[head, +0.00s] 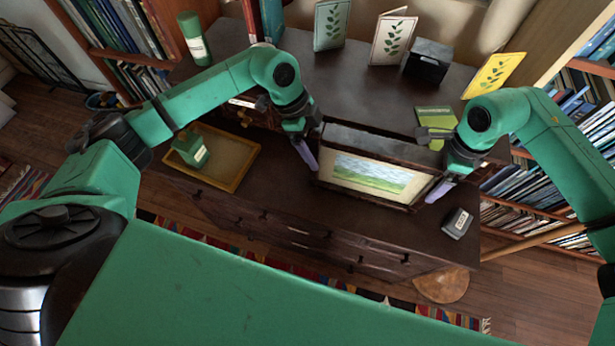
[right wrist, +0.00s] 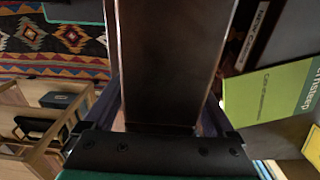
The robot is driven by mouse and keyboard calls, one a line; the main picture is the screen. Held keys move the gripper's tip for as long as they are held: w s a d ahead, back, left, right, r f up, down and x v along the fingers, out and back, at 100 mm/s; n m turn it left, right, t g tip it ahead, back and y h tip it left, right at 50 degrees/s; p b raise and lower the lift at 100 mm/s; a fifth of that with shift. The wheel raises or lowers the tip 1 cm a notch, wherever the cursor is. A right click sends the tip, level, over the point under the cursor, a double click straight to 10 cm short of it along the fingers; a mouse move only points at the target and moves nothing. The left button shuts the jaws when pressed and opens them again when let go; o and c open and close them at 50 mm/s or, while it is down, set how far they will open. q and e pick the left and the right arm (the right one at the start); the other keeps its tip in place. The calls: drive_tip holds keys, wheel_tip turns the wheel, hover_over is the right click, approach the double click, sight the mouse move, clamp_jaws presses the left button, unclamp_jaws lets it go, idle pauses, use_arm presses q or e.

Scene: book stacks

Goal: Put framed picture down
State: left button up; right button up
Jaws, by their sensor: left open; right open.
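The framed picture (head: 369,174), a deep dark frame around a green and blue landscape, is upright at the dresser (head: 285,205), facing the front. It appears to stand on the top, but its lower contact is hard to see. My left gripper (head: 306,153) is open at its left side. My right gripper (head: 440,188) is open at its right side. In the right wrist view the frame's dark brown side (right wrist: 172,65) runs between the open fingers of my right gripper (right wrist: 160,108). Whether the fingers touch it is unclear.
A yellow tray (head: 240,178) with a green box (head: 190,150) lies left. A small dark box (head: 457,223) sits near the right front edge. A green book (head: 436,122) lies behind my right gripper. Cards and a black box (head: 428,61) stand at the back. Bookshelves flank the dresser.

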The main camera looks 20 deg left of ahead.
wheel_tip(320, 180, up, 12)
drive_tip(key=shift+r, duration=0.1)
use_arm(q)
drive_tip(key=v, duration=1.2)
drive_tip(key=shift+f, duration=0.1)
